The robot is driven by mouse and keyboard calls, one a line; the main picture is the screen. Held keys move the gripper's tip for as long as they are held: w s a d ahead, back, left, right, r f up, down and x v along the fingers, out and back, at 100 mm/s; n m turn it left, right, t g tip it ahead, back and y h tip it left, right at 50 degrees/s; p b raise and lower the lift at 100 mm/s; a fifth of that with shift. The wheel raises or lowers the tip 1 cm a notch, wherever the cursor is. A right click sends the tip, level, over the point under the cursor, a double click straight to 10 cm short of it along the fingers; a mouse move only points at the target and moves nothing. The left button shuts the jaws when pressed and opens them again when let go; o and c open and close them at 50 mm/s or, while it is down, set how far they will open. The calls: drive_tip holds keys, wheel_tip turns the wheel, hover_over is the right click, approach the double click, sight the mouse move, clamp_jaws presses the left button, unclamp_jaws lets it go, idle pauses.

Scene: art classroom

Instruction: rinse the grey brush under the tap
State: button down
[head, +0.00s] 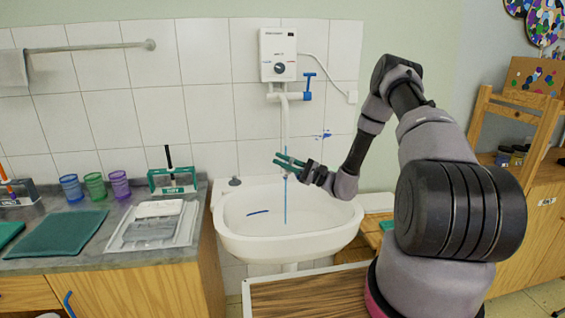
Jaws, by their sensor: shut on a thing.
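My gripper (283,163), with teal fingers, is over the white sink basin (340,222), just below the white tap spout (285,125). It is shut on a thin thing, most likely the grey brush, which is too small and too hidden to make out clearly. A thin blue vertical line (285,205) runs down from the gripper to the basin. It looks like water, but I cannot be sure. The tap's blue lever (309,85) is at the right of the pipe, under the white heater (278,54).
A dark blue streak (258,212) lies in the basin. A wood-topped surface (300,296) is in front.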

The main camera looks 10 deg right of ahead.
drive_tip(key=shift+d, duration=0.35)
idle(1.4)
drive_tip(key=shift+a, duration=0.3)
drive_tip(key=shift+s, duration=0.1)
idle(0.4)
drive_tip(key=s, duration=0.7)
idle(0.3)
drive_tip(key=shift+w, duration=0.1)
idle(0.9)
drive_tip(key=s+r, duration=0.4)
drive_tip(key=s, duration=0.2)
idle(0.4)
idle(0.5)
